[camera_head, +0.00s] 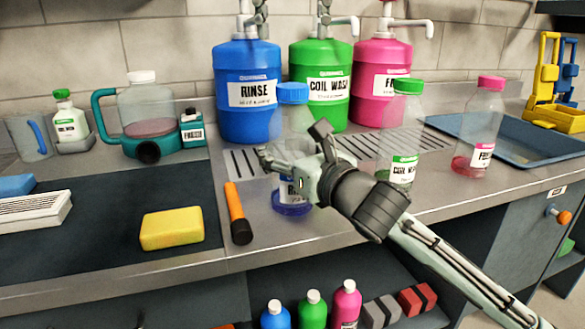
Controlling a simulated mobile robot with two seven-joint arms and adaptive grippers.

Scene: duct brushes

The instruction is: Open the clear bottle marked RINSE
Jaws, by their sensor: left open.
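The clear bottle marked RINSE (296,118) stands upright on the steel counter. Its blue cap (293,93) sits on top. A little blue liquid shows at its base. One finger points up and the other points left across the bottle. The gripper hides the middle of the bottle and part of its label. I cannot tell whether the fingers touch it.
Clear bottles with a green cap (408,87) and a pink cap (491,83) stand to the right. Blue (247,65), green (322,60) and pink (382,65) pump jugs stand behind. An orange-and-black tool (237,210) and yellow sponge (172,228) lie to the left.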

